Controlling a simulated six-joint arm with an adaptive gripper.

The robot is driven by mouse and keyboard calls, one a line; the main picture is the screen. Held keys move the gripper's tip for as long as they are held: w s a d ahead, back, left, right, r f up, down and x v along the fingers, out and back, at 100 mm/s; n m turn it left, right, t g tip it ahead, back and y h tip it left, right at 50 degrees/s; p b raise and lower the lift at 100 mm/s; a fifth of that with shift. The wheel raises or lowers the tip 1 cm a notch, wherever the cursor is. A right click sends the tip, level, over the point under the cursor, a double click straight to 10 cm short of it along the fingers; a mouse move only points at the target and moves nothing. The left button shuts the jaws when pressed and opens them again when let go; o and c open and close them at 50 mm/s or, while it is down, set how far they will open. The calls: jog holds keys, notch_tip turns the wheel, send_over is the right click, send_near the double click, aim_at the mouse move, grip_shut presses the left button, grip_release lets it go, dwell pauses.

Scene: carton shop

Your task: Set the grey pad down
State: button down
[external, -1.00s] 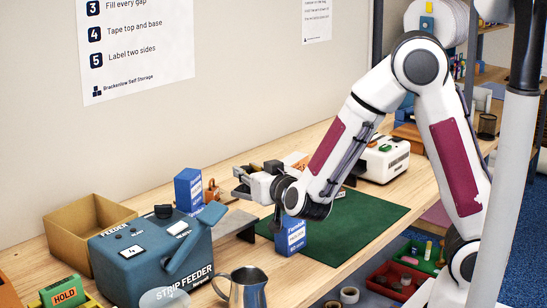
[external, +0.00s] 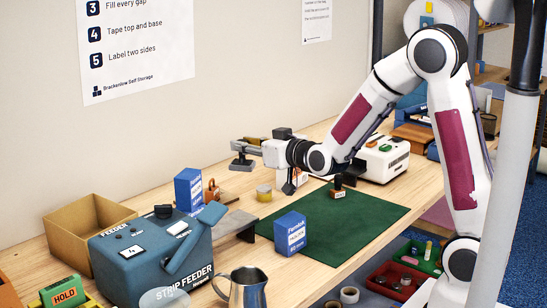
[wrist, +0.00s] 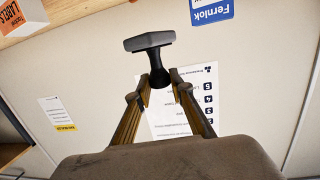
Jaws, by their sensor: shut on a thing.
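The grey pad (wrist: 149,41) is a flat grey block on a dark stem. In the wrist view its stem sits between the two fingertips of my gripper (wrist: 160,84). My gripper is shut on it. In the external view my gripper (external: 252,145) points left, high over the back of the bench, and the grey pad (external: 241,163) shows at its end, clear of the bench top. The wrist view faces the wall poster.
A green mat (external: 350,222) covers mid-bench, with a blue carton (external: 291,234) and a small dark stamp-like piece (external: 338,187) on it. A yellow roll (external: 264,193), another blue carton (external: 188,191), a strip feeder (external: 150,255) and a metal jug (external: 244,289) stand nearby.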

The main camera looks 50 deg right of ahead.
jog(key=shift+w+d+r+n+y, duration=0.1)
jog(key=shift+d+n+y, duration=0.2)
jog(key=shift+d, duration=0.2)
jog(key=shift+w+d+r+n+y, duration=0.1)
jog(key=shift+d+n+y, duration=0.1)
jog(key=shift+d+y, duration=0.25)
jog(key=s+d+f+n+g+y, duration=0.1)
jog(key=s+d+f+n+y, duration=0.2)
jog(key=s+d, duration=0.4)
jog(key=s+d+f+n+g+y, duration=0.1)
jog(key=s+d+f+n+y, duration=0.2)
jog(key=s, duration=0.7)
jog(key=d+f+y, duration=0.2)
jog(key=d+y, duration=0.1)
jog(key=d, duration=0.1)
jog(key=shift+s+d+f+n+g, duration=0.15)
jog(key=shift+n+g, duration=0.25)
jog(key=shift+f, duration=2.9)
jog(key=shift+f, duration=0.15)
jog(key=shift+f, duration=1.95)
